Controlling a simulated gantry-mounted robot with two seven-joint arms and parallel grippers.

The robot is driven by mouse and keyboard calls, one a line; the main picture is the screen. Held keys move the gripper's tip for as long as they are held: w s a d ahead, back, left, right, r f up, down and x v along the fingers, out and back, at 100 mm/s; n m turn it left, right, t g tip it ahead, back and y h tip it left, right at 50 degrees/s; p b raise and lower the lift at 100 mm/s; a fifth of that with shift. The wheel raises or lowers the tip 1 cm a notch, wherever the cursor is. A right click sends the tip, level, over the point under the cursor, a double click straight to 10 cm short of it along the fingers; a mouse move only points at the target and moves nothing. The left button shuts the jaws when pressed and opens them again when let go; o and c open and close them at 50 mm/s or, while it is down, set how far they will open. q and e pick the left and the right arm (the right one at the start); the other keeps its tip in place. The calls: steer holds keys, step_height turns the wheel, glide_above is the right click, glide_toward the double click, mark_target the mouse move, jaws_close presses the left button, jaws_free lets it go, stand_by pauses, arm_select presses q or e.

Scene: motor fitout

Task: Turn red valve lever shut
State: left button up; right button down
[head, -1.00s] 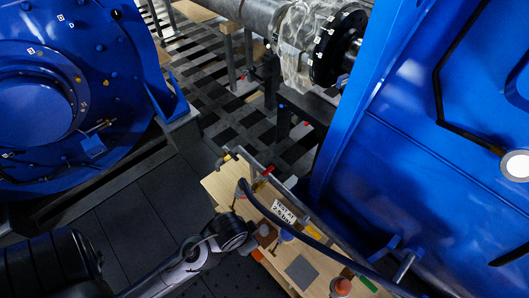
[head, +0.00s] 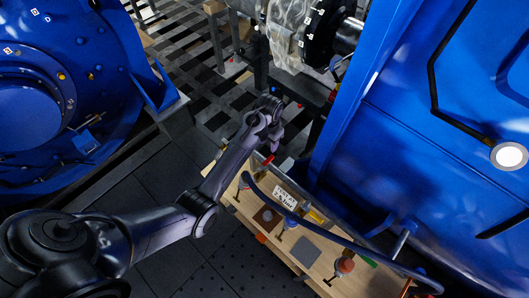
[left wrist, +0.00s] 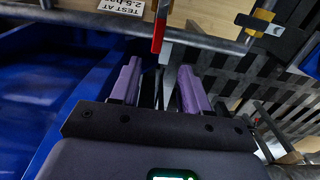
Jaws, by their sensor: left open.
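The red valve lever (head: 268,160) shows as a small red bar at the far end of the wooden board in the head view. In the left wrist view the red lever (left wrist: 159,30) hangs down from the top edge, with its lower end just beyond my fingertips and roughly between them in the picture. My left gripper (left wrist: 160,68) is open, its two purple fingers apart with nothing held. In the head view the left gripper (head: 276,138) is just above the lever in the picture. The lever's pivot is hidden. My right gripper is not in view.
The wooden board (head: 328,270) carries a dark hose (head: 312,228), a "TEST AT" label (head: 286,197) and several small fittings. A large blue housing (head: 420,150) stands close on the right. A metal rail (left wrist: 205,40) and a yellow-and-black clamp (left wrist: 262,22) lie near the fingers.

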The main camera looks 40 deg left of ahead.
mark_target(269, 159)
arm_select(q)
steer(key=f, duration=1)
steer(key=shift+d+f, duration=0.2)
steer(key=shift+c, duration=0.3)
jaws_close()
